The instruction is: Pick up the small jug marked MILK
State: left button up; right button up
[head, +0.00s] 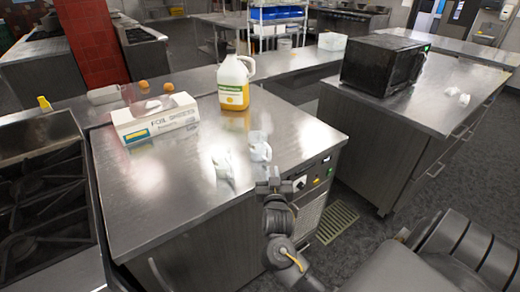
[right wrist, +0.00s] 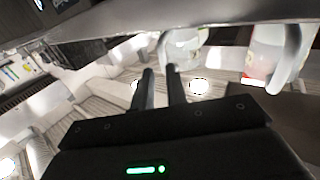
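A small white jug (head: 259,147) stands upright near the front right edge of the steel counter (head: 160,205); no MILK marking can be read on it. It appears to be the pale jug in the right wrist view (right wrist: 186,42), just beyond my fingertips. My right gripper (head: 270,184) is at the counter's edge, just in front of the jug and apart from it. In the right wrist view its two fingers (right wrist: 159,70) stand a little apart with nothing between them. My left gripper is not in view.
A crumpled whitish thing (head: 223,168) lies left of the jug. Behind stand a large bottle of yellow liquid (head: 233,92) and a foil box (head: 155,120). A stove (head: 40,185) is on the left, a black microwave (head: 382,65) on the right counter. The counter's front left is clear.

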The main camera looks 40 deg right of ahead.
aim_at(270, 158)
jog(key=shift+x, duration=1.5)
jog(key=shift+w, duration=0.1)
jog(key=p+x, duration=0.2)
jog(key=x, duration=0.3)
jog(key=shift+w, duration=0.1)
jog(key=shift+a, duration=0.1)
jog(key=shift+c, duration=0.4)
grip_shut()
jog(key=shift+r, duration=0.2)
